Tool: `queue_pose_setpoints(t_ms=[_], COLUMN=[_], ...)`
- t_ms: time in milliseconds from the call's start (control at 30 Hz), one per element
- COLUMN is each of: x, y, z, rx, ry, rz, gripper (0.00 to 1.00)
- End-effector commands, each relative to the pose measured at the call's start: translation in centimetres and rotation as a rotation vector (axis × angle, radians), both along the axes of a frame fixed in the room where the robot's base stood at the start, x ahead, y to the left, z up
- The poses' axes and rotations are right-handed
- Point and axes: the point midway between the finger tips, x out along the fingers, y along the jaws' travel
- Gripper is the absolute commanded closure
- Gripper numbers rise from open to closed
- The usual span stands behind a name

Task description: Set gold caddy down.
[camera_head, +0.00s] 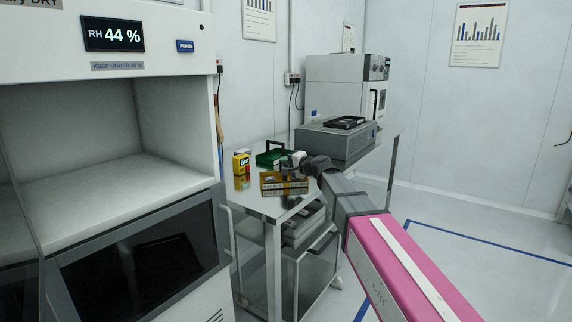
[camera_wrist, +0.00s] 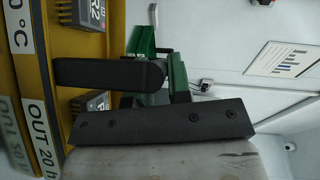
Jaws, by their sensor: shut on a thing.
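The gold caddy (camera_head: 285,181) is upright at the front right part of a steel table, its labelled side toward the head camera. Its reflection shows right below it, so it is on the table top or only just above it; I cannot tell which. My gripper (camera_head: 298,164) is shut on it from the back right. In the wrist view the gold caddy (camera_wrist: 33,62) fills the left side, with dark labelled parts in it. The fingers (camera_wrist: 130,97) reach toward it there, and the exact grip spot is hidden.
The steel table (camera_head: 254,199) also bears a yellow box (camera_head: 241,164) and a green caddy (camera_head: 270,158) behind the gold one. A grey machine (camera_head: 337,142) stands at the table's back right. A dry cabinet (camera_head: 110,65) stands at left, with an empty open bay.

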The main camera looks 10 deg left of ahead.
Motion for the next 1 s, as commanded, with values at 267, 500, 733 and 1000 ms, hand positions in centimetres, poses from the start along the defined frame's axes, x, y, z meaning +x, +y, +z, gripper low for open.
queue_pose_setpoints(t_ms=[267, 500, 733, 1000], x=[0.0, 0.0, 0.0, -2.0], y=[0.0, 0.0, 0.0, -3.3], z=[-0.1, -0.2, 0.0, 0.5], rx=[0.001, 0.0, 0.0, 0.0], ry=[0.0, -0.001, -0.001, 0.0], rz=[0.0, 0.0, 0.0, -0.002], gripper=[1.0, 0.56, 0.56, 0.56])
